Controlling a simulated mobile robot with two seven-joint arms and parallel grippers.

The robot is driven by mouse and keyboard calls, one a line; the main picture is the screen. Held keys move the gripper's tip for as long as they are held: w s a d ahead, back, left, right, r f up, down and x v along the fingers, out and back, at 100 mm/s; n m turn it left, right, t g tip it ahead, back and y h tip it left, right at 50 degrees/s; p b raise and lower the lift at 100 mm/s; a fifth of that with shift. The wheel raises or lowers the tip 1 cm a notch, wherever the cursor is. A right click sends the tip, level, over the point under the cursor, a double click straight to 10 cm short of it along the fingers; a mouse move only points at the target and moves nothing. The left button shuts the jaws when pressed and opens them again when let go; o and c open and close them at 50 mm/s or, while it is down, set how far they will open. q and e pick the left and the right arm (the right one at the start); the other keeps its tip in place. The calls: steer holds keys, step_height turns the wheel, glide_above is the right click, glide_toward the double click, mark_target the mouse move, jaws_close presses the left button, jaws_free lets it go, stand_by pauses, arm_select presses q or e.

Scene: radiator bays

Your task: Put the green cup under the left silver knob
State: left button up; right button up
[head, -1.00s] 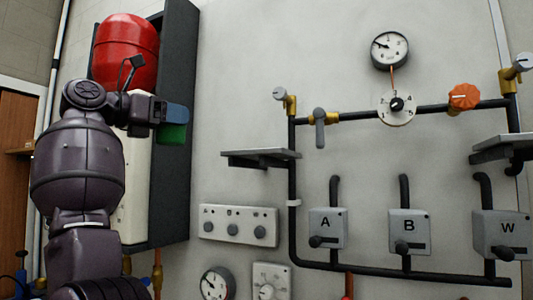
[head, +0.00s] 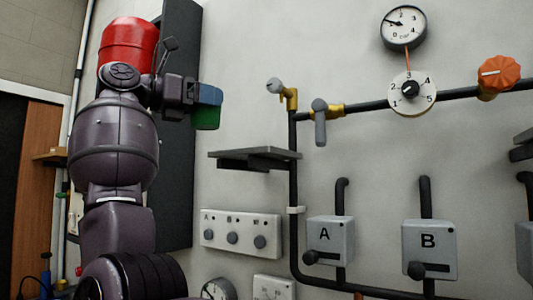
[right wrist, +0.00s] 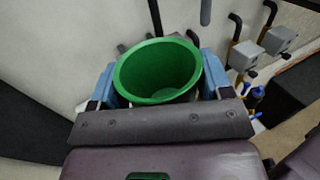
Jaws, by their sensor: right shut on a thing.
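The green cup (head: 206,119) is held between the blue fingers of my right gripper (head: 209,95), left of the left silver knob and higher than the shelf. In the right wrist view the green cup (right wrist: 158,72) shows its open mouth, with a blue finger on each side; it looks empty. The left silver knob (head: 274,85) sits on a brass fitting at the pipe's left end. Below it a grey shelf (head: 255,154) juts from the wall, its top bare as far as I can see. My left gripper is out of view.
A red tank (head: 129,42) and a dark cabinet side (head: 179,150) stand behind my arm. A black pipe (head: 293,180) runs down beside the shelf's right end. A grey lever (head: 320,122), an orange knob (head: 499,73) and switch boxes A (head: 331,240) and B (head: 429,249) are further right.

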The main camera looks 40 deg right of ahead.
steer(key=d, duration=0.5)
steer(key=s+d+p, duration=0.1)
steer(key=d, duration=0.5)
steer(key=s+d+p, duration=0.1)
steer(key=d, duration=0.4)
steer(key=shift+s+d, duration=0.1)
steer(key=shift+d, duration=0.8)
steer(key=shift+f, duration=0.35)
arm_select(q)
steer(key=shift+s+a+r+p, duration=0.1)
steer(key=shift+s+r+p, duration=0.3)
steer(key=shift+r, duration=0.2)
arm_select(e)
steer(key=shift+f, duration=1.4)
steer(key=shift+f, duration=0.15)
steer(key=o, duration=0.9)
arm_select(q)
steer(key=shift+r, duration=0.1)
